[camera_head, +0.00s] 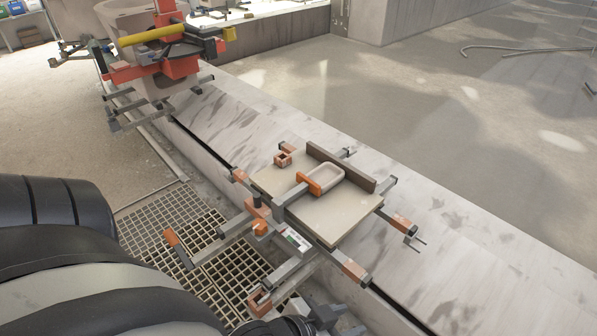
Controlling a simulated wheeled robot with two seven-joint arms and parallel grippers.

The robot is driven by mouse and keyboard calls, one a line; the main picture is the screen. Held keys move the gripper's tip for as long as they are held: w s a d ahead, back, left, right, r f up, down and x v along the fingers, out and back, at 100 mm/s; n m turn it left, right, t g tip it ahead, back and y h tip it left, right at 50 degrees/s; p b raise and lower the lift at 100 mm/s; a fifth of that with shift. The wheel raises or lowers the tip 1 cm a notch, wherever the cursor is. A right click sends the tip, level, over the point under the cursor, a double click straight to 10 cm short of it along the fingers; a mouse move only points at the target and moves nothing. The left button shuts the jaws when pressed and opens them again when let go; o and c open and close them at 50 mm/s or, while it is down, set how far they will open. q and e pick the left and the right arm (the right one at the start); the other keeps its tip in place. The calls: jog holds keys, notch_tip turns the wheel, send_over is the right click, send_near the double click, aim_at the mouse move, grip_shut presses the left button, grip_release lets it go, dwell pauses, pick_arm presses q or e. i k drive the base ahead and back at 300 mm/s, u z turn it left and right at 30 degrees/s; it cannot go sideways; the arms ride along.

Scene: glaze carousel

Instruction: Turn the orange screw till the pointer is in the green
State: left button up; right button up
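A carousel fixture with a beige square plate (345,222) stands on the concrete ledge. An orange knob (260,228), which looks like the screw, sits at the fixture's near left side. Just right of it is a small white gauge (295,240) with a greenish patch; its pointer is too small to read. My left arm comes in from the left, and my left gripper (338,318) is at the bottom edge, below the fixture and apart from the knob. It is partly cut off, and its finger opening is unclear. My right gripper is not in view.
Several orange-tipped bars stick out around the plate, including one with an orange grip (172,237) over the floor grating (165,215). A tray with an orange end (325,178) lies on the plate. A red and yellow machine (180,65) stands at the back left.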

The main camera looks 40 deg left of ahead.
aim_at(259, 226)
jog(key=z, duration=0.1)
jog(key=k, duration=0.6)
jog(key=u, duration=1.15)
jog(key=i, duration=0.5)
jog(key=z, duration=0.05)
